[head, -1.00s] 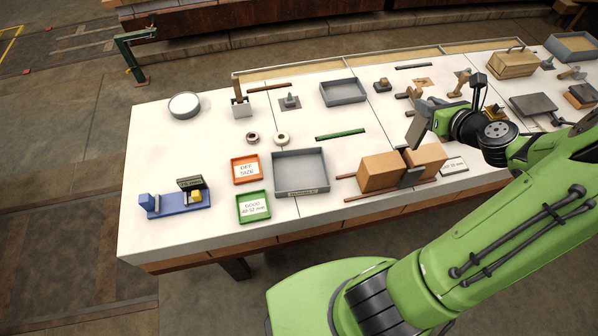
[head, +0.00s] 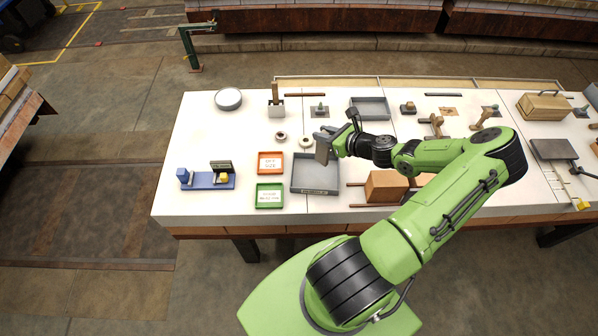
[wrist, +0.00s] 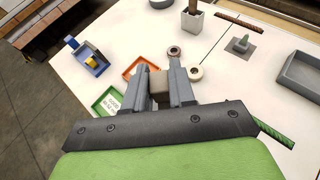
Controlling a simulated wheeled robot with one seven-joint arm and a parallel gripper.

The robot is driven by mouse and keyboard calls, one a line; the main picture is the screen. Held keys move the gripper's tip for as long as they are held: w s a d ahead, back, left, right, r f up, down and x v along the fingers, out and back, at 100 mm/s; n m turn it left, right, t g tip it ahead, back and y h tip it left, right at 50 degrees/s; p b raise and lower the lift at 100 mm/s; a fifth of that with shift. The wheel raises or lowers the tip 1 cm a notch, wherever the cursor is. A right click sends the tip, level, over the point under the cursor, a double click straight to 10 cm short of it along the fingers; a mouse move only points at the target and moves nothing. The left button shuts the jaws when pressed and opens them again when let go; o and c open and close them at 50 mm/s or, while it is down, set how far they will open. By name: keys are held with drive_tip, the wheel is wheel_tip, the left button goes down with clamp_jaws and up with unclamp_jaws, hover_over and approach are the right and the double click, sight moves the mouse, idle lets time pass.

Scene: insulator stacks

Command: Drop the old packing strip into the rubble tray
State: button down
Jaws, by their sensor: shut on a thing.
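My gripper (wrist: 160,88) is shut on a small tan-grey piece (wrist: 158,84), which shows between the two grey fingers in the wrist view. I cannot tell from its look whether it is the old packing strip. In the head view my gripper (head: 322,146) is over the back part of a large, empty-looking grey tray (head: 315,188), apparently above it. The tray's front label is too small to read, and my gripper hides part of its inside. A second, smaller grey tray (head: 370,107) stands behind and to the right; it also shows in the wrist view (wrist: 300,72).
An orange tray (head: 270,163) and a green tray (head: 269,196) stand left of the large tray. Two rings (head: 281,135) lie behind them. A blue fixture (head: 207,180) is at left, brown blocks (head: 385,186) at right.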

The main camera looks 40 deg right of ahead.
sight(323, 147)
wheel_tip(323, 147, down, 7)
drive_tip(key=b, duration=0.7)
drive_tip(key=shift+r, duration=0.4)
drive_tip(key=c, duration=0.9)
unclamp_jaws()
drive_tip(key=shift+o, duration=0.2)
drive_tip(key=p+v, duration=0.2)
drive_tip(key=v, duration=1.3)
drive_tip(key=shift+s+r, duration=0.2)
drive_tip(key=shift+s, duration=0.15)
drive_tip(key=shift+d, duration=0.1)
